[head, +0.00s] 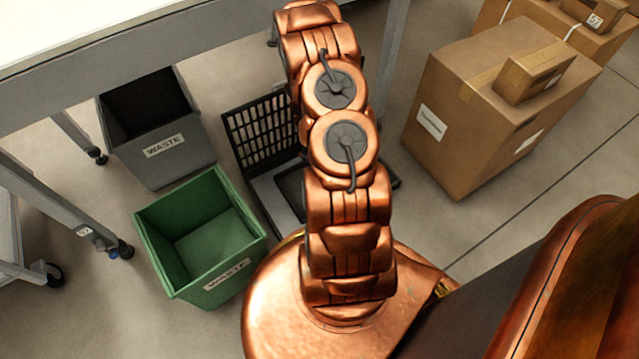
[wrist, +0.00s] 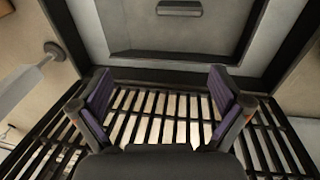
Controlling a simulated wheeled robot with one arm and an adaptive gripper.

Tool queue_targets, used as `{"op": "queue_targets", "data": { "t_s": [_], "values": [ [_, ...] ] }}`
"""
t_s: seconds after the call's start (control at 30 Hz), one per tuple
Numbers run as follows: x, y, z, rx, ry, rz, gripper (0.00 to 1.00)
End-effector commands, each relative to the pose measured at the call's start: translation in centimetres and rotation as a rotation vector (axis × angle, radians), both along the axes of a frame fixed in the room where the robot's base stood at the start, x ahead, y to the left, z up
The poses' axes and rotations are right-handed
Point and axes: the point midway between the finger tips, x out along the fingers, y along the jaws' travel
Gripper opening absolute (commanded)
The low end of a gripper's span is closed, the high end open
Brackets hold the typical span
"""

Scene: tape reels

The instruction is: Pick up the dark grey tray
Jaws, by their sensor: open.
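The dark grey tray (head: 292,187) seems to be the dark-edged flat shape on a light grey deck, partly hidden behind my arm in the head view. In the wrist view, its dark near edge (wrist: 180,60) seems to run across the upper part, beyond my fingertips. My gripper (wrist: 160,88) is open and empty, with purple pads facing each other. It points over a black slatted panel, short of the tray and apart from it. In the head view my gripper is hidden behind my arm.
The black slatted panel (head: 262,130) stands at the deck's far side. A green waste bin (head: 165,245) and a grey waste bin (head: 185,160) are to the left. A large cardboard box (head: 455,145) stands to the right. A white-topped table (head: 100,40) spans the upper left.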

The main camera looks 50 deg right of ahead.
Motion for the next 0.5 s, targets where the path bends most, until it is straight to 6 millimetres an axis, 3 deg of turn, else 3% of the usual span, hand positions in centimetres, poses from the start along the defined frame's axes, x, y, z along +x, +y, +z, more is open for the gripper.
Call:
{"op": "queue_targets", "data": {
  "t_s": [0.03,0.2,0.5],
  "values": [
    [-0.6,0.2,-1.6,0.022,-0.005,-0.003,1.00],
    [-1.0,0.7,-5.4,0.078,-0.049,-0.009,1.00],
    [-1.3,1.6,-8.5,0.130,-0.092,-0.015,1.00]
  ]
}}
